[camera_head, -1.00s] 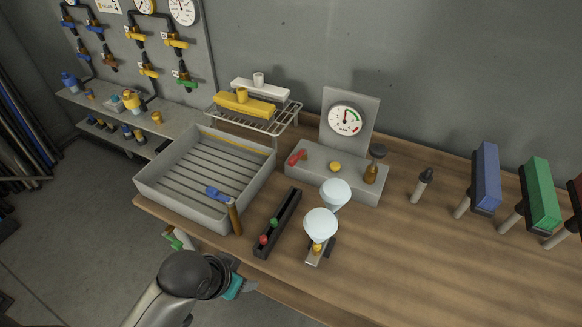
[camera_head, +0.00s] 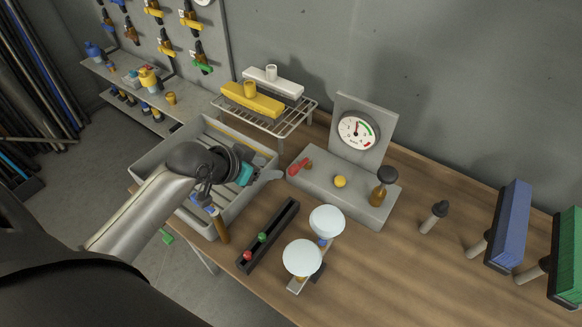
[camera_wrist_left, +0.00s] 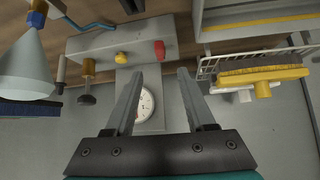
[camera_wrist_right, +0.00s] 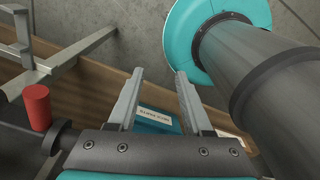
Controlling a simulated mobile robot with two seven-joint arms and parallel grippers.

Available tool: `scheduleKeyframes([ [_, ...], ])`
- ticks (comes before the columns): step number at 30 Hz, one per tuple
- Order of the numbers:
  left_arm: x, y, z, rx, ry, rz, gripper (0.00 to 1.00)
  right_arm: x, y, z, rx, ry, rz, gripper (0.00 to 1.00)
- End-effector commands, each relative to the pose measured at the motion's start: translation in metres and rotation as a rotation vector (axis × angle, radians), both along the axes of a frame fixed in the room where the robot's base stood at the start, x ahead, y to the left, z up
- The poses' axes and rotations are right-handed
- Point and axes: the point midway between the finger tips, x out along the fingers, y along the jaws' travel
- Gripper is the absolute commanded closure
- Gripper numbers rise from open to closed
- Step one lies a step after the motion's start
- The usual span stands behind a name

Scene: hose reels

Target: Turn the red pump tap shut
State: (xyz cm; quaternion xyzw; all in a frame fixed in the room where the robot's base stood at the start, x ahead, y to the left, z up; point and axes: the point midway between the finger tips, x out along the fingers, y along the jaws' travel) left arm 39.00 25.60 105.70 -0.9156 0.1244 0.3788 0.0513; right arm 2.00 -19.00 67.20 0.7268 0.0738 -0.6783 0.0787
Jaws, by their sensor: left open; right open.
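The red pump tap (camera_head: 299,167) sits at the left end of the grey pump box (camera_head: 335,187), with a yellow knob (camera_head: 340,181) to its right and a dial gauge (camera_head: 358,130) on the upright plate behind. My left gripper (camera_head: 274,177) is open and empty over the right side of the grey tray, just left of the tap and apart from it. In the left wrist view the red tap (camera_wrist_left: 160,49) shows just beyond and between the two open fingertips (camera_wrist_left: 160,73). My right gripper (camera_wrist_right: 160,74) is open and empty in the right wrist view, away from the pump.
The grey slatted tray (camera_head: 150,160) lies under my left arm. A wire rack (camera_head: 295,118) with a yellow block stands behind. A dark trough (camera_head: 268,237) and two pale cones (camera_head: 326,221) stand in front of the pump.

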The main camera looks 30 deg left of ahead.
Motion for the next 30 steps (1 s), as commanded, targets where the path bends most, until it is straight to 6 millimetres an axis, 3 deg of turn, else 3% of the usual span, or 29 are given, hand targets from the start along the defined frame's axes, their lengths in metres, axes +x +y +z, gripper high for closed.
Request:
scheduleKeyframes([
  [9,0.037,-0.011,-0.038,-0.003,-0.001,0.001,0.45,0.016,0.007,-0.007,0.01,-0.026,0.0,0.5],
  [18,0.065,-0.019,-0.068,-0.001,0.0,0.0,0.45,0.018,0.006,-0.014,0.01,-0.03,0.0,0.5],
  [30,0.076,-0.022,-0.08,0.001,0.0,-0.001,0.45,0.017,0.001,-0.016,0.002,-0.028,-0.001,0.5],
])
